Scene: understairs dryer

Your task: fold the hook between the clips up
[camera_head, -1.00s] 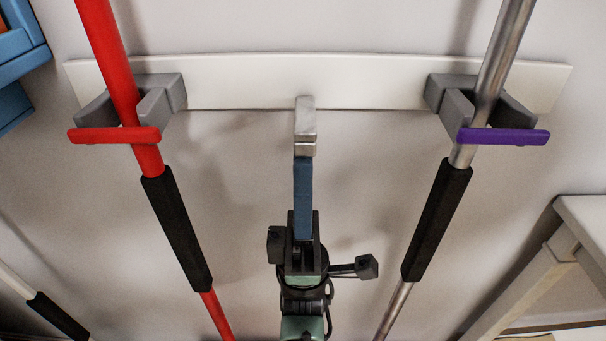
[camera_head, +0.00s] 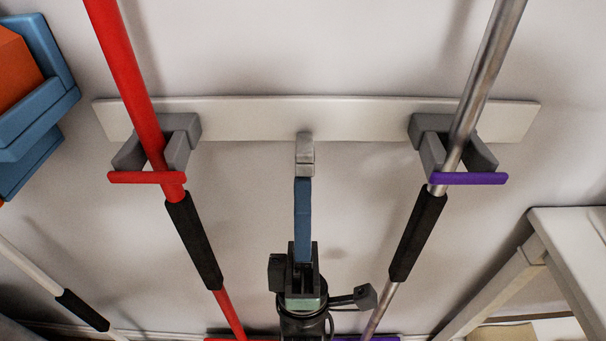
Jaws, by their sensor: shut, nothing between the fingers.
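The hook (camera_head: 304,150) is a small grey metal block at the lower edge of the white rail (camera_head: 305,117), midway between the two clips. It reaches down in the picture from the rail; how far it is tilted is hard to tell. The left grey clip (camera_head: 181,150) has a red bar, and the right grey clip (camera_head: 431,152) has a purple bar. My gripper (camera_head: 302,181) comes up from below, its blue fingers shut together and empty. The fingertips are right at the hook's lower end and overlap it in view; I cannot tell whether they touch.
A red pole (camera_head: 124,75) stands in the left clip and a metal pole (camera_head: 485,75) in the right one, both with black grips flanking my gripper. A blue bin (camera_head: 45,118) is at upper left, a white table (camera_head: 575,225) at right. Bare wall lies above the rail.

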